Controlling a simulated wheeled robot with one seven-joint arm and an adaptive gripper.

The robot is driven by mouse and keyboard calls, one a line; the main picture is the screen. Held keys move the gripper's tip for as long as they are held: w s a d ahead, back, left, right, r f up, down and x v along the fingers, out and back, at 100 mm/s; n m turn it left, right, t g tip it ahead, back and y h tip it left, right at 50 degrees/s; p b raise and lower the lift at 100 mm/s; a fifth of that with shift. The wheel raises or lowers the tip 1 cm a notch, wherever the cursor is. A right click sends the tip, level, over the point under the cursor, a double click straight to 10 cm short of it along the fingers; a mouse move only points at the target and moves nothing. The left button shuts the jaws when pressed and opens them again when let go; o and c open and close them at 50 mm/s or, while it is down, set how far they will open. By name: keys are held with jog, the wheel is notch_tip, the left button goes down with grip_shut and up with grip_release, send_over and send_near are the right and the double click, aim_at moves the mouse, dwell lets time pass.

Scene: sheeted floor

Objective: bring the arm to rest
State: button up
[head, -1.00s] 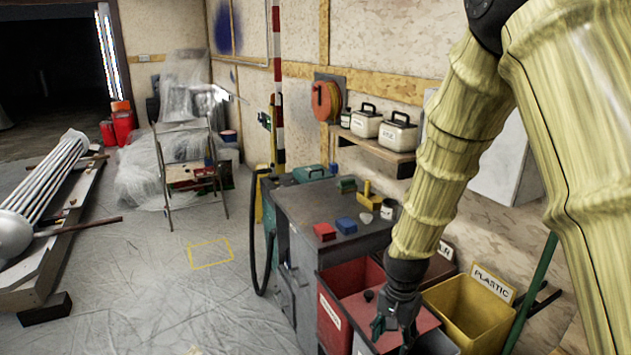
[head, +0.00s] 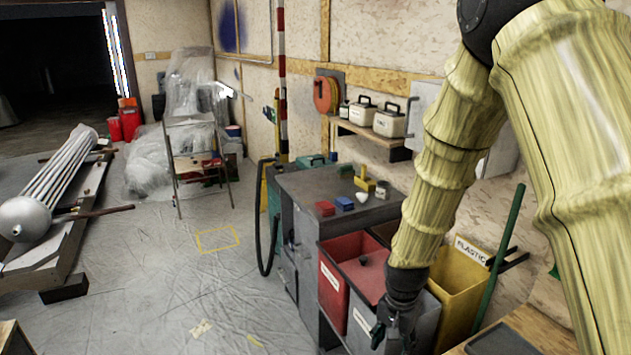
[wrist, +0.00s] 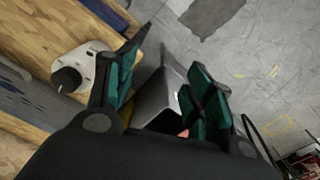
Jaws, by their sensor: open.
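My gripper (head: 385,338) hangs from my arm, pointing down, in front of the grey bin (head: 368,322) at the lower middle of the head view. In the wrist view my gripper (wrist: 168,72) has its green-padded fingers spread apart, with nothing held between them. Below and between the fingers a grey sheet-like wall shows, with a small bit of red. My gripper's height above the bins is hard to tell.
The red bin (head: 333,283) and yellow bin (head: 456,290) flank the grey one. A workbench (head: 305,188) with small blocks stands behind. A wooden surface (head: 510,338) is at lower right; a white black-capped container (wrist: 92,65) shows in the wrist view.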

jog(key=s+d+f+n, duration=0.2)
jog(key=s+f+n, duration=0.1)
jog(key=s+f, duration=1)
jog(key=s+d+f+n, duration=0.3)
jog(key=s+f, duration=1)
jog(key=s, duration=0.5)
jog(key=shift+f+n, duration=0.4)
jog(key=shift+n, duration=0.3)
jog(key=shift+d, duration=0.1)
